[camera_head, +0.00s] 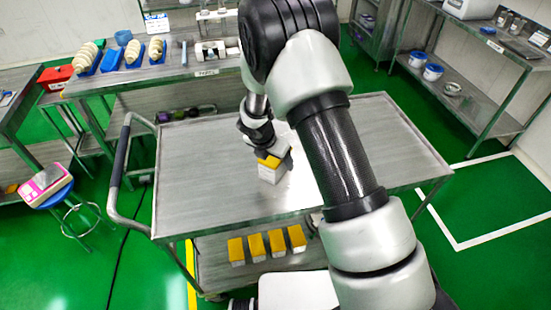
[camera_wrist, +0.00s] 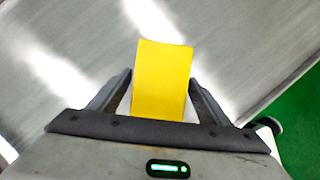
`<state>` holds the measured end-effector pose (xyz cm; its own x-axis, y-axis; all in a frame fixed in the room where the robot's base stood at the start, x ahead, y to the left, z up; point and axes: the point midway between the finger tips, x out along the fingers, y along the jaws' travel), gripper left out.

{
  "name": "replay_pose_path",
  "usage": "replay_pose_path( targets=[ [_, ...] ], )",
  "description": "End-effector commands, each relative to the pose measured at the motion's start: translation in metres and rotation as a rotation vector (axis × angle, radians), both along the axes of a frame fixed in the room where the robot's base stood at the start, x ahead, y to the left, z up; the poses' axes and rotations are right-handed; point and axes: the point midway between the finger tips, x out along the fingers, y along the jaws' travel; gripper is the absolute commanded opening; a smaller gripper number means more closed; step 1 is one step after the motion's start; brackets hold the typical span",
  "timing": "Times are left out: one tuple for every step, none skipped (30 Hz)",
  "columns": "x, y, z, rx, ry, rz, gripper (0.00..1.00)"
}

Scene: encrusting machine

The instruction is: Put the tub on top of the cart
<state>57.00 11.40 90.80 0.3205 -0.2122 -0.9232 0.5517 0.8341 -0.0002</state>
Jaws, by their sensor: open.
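A small tub (camera_head: 270,173) with a white body and a yellow lid stands upright on the bare metal top of the cart (camera_head: 195,185). My gripper (camera_head: 273,156) is over the tub from above. In the wrist view, the yellow lid (camera_wrist: 163,75) lies between the two fingers of my open gripper (camera_wrist: 160,82), with a gap showing on each side near the palm. The lid hides most of the tub's body and its base in that view.
Several similar yellow-lidded tubs (camera_head: 257,247) stand in a row on the cart's lower shelf. The cart's handle (camera_head: 119,170) is at its left. A bench (camera_head: 170,75) with blue trays is behind, shelving (camera_head: 470,105) at the right. The cart top around the tub is clear.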

Motion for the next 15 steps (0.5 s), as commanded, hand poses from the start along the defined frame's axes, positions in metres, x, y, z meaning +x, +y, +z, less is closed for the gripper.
replay_pose_path(
  targets=[
    [0.000,0.000,0.000,0.000,0.000,0.000,0.72],
    [0.000,0.000,0.001,0.000,0.000,0.000,0.72],
    [0.000,0.000,0.003,0.000,0.000,0.000,0.72],
    [0.000,0.000,0.005,0.001,-0.001,0.000,0.72],
    [-0.001,0.001,0.006,0.001,-0.001,-0.001,0.72],
    [-0.002,0.002,0.010,0.001,-0.001,-0.001,0.72],
    [-0.003,0.003,0.015,0.001,-0.002,0.000,0.72],
    [-0.004,0.004,0.020,0.002,-0.003,-0.001,0.72],
    [-0.007,0.006,0.027,0.003,-0.004,0.000,0.72],
    [-0.009,0.007,0.033,0.002,-0.004,-0.001,0.72],
    [-0.011,0.009,0.039,0.003,-0.003,0.000,0.72],
    [-0.014,0.011,0.047,0.004,-0.004,-0.001,0.72],
    [-0.016,0.012,0.054,0.003,-0.004,-0.001,0.72],
    [-0.019,0.013,0.060,0.002,-0.003,-0.001,0.72],
    [-0.021,0.015,0.068,0.003,-0.005,0.000,0.72]
  ],
)
